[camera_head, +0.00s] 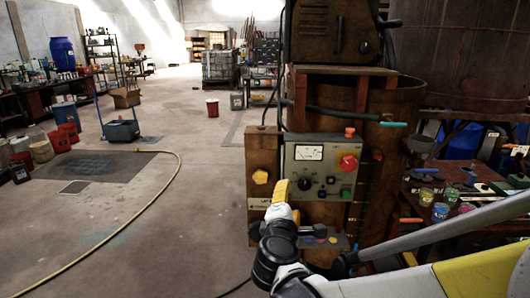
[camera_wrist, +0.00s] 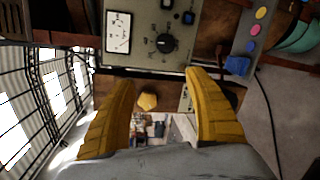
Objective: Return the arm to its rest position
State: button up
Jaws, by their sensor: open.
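My gripper (camera_head: 281,191) is in front of the control panel (camera_head: 300,175) of a rusty vat. Its yellow fingers are spread apart and hold nothing in the wrist view (camera_wrist: 160,98). In the wrist view, which is turned on its side, a yellow knob (camera_wrist: 148,101) shows between the fingers, beyond them. I cannot tell how close the fingertips are to the panel. In the head view my arm (camera_head: 440,240) reaches in from the lower right.
The panel has a dial gauge (camera_head: 309,153) and a red button (camera_head: 348,162). A table (camera_head: 408,207) with small jars stands close on the right. A yellow hose (camera_head: 165,185) crosses the floor on the left.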

jog(key=s+d+m+g+h, duration=0.1)
jog(key=s+d+m+g, duration=0.15)
jog(key=d, duration=0.25)
jog(key=s+d+m+g, duration=0.1)
jog(key=s+d+m, duration=0.2)
jog(key=d+m, duration=0.15)
jog(key=s+d+f+m+g+y, duration=0.2)
jog(key=s+m, duration=0.4)
jog(key=s, duration=0.4)
jog(key=s+d+f+m+g+y, duration=0.1)
jog(key=s+d+f+m+g, duration=0.1)
jog(key=s+m, duration=0.5)
jog(key=s+f+g, duration=0.1)
jog(key=s+f, duration=0.1)
jog(key=s, duration=0.1)
jog(key=shift+s+y, duration=0.3)
jog(key=shift+y, duration=0.1)
jog(key=shift+d+f, duration=0.1)
